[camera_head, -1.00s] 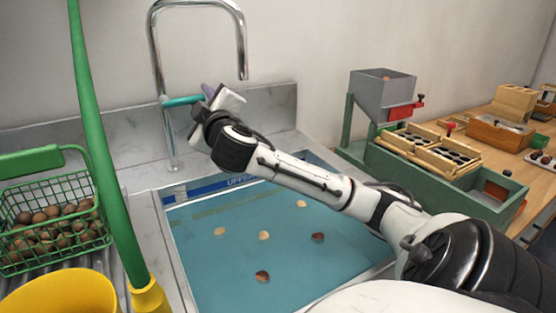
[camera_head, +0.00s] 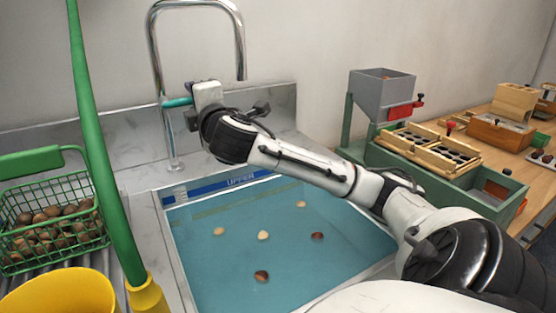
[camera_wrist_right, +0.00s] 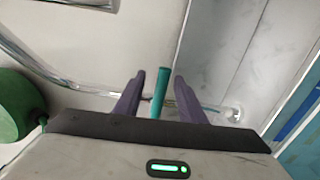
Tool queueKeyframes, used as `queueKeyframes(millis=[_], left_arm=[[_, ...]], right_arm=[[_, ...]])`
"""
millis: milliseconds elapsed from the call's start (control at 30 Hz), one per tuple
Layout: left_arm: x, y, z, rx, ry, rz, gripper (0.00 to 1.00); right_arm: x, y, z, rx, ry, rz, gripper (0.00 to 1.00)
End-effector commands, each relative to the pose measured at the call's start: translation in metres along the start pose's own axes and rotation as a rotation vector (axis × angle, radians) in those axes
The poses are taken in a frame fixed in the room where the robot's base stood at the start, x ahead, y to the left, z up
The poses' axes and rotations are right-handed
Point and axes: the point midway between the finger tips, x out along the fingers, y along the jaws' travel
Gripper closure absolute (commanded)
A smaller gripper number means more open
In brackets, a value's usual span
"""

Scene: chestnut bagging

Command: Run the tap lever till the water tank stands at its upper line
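The tap lever (camera_head: 178,102) is a teal bar on the chrome tap (camera_head: 155,50) behind the tank. My right gripper (camera_wrist_right: 159,88) is open in the right wrist view, its two purple fingers on either side of the teal lever (camera_wrist_right: 161,88) with gaps showing. No stream shows under the spout. My left gripper is out of view.
A green wire basket of chestnuts (camera_head: 55,205) stands at the left, by a green pole (camera_head: 100,170) and a yellow container (camera_head: 60,295). A green trough with a grey hopper (camera_head: 382,92) and wooden trays (camera_head: 440,150) is at the right.

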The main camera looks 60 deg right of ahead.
Motion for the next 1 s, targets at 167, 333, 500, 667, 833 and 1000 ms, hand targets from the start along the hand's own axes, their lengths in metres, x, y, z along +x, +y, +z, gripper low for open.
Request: queueKeyframes(millis=[167,333,500,667,833,1000], left_arm=[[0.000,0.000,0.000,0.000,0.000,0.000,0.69],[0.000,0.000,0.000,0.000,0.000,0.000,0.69],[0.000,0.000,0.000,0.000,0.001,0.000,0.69],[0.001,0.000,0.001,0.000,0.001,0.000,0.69],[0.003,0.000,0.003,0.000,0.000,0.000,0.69],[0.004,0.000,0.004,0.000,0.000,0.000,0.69]], right_arm=[[-0.001,0.000,-0.003,0.002,0.003,-0.001,0.53],[-0.001,0.000,-0.003,0.003,0.005,-0.002,0.53],[-0.001,-0.001,-0.003,0.003,0.005,-0.002,0.53],[-0.012,-0.002,-0.004,0.002,0.007,-0.003,0.53],[-0.034,-0.002,-0.004,0.002,0.008,-0.002,0.53],[-0.054,-0.002,-0.003,0.001,0.007,-0.003,0.53]])
